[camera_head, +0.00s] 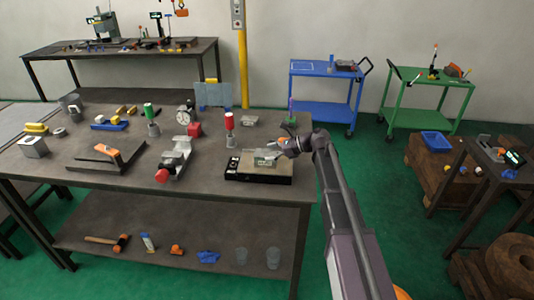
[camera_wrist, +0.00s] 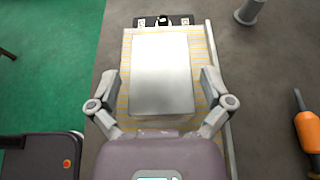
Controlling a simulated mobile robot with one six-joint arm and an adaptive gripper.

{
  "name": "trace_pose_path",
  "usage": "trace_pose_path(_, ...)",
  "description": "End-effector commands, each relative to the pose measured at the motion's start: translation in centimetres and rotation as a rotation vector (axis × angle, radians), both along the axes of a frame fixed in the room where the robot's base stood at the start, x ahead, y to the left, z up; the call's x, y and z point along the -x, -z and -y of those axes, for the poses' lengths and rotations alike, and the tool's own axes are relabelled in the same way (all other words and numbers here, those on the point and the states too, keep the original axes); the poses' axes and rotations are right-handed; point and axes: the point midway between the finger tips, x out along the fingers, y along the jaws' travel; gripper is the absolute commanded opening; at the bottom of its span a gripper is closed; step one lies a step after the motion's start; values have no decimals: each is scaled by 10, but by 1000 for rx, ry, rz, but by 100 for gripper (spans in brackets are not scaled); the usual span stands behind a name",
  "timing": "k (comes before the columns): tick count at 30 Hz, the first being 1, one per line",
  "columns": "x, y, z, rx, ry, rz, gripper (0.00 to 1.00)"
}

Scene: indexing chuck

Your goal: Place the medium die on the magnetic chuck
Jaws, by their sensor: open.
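The magnetic chuck (camera_head: 262,179) is a low, dark-sided block near the right end of the workbench. In the wrist view its yellow-striped top (camera_wrist: 126,62) shows around a plain grey metal block (camera_wrist: 162,72), which looks like the die. The die (camera_head: 266,157) appears to rest flat on the chuck's top, roughly lined up with it. My gripper (camera_head: 279,150) is just over the chuck's right part. In the wrist view my gripper (camera_wrist: 160,88) is open, one finger on each side of the die, with a visible gap at the left finger.
A red-topped cylinder (camera_head: 229,124) stands behind the chuck, and a vise (camera_head: 176,158) lies to its left. An orange-handled tool (camera_wrist: 306,130) is at the wrist view's right edge. The workbench (camera_head: 212,185) is bare between vise and chuck. Green floor lies past the bench's right edge.

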Motion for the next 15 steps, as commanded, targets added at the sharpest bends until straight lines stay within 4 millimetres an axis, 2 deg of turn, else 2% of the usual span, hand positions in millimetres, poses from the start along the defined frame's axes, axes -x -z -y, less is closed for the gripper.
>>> trace_pose_path(15,2,-34,75,0,3,0,100)
